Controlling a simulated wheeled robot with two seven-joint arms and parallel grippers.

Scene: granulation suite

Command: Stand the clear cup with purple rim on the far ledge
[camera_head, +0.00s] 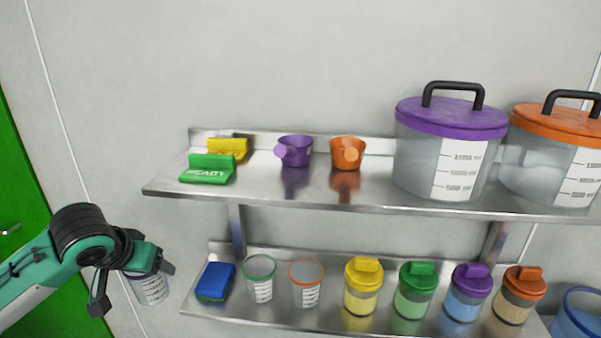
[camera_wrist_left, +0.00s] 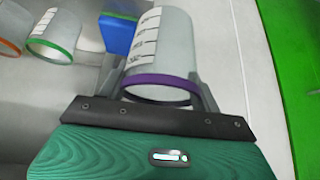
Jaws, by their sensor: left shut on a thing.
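The clear cup with purple rim (camera_head: 151,289) hangs in my left gripper (camera_head: 134,286), to the left of the lower shelf. In the left wrist view the cup (camera_wrist_left: 168,45) sits between the two fingers of my left gripper (camera_wrist_left: 160,85), its purple rim closest to the palm. The left gripper is shut on it. A steel upper shelf (camera_head: 330,196) and a steel lower shelf (camera_head: 275,316) run along the wall; I cannot tell which is the far ledge. My right gripper is not in view.
The lower shelf holds a blue block (camera_head: 215,282), a green-rimmed cup (camera_head: 259,280), an orange-rimmed cup (camera_head: 306,286) and several lidded jars. The upper shelf holds a green READY sign (camera_head: 208,170), a purple scoop (camera_head: 296,151), an orange scoop (camera_head: 347,155) and large lidded tubs (camera_head: 445,150).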

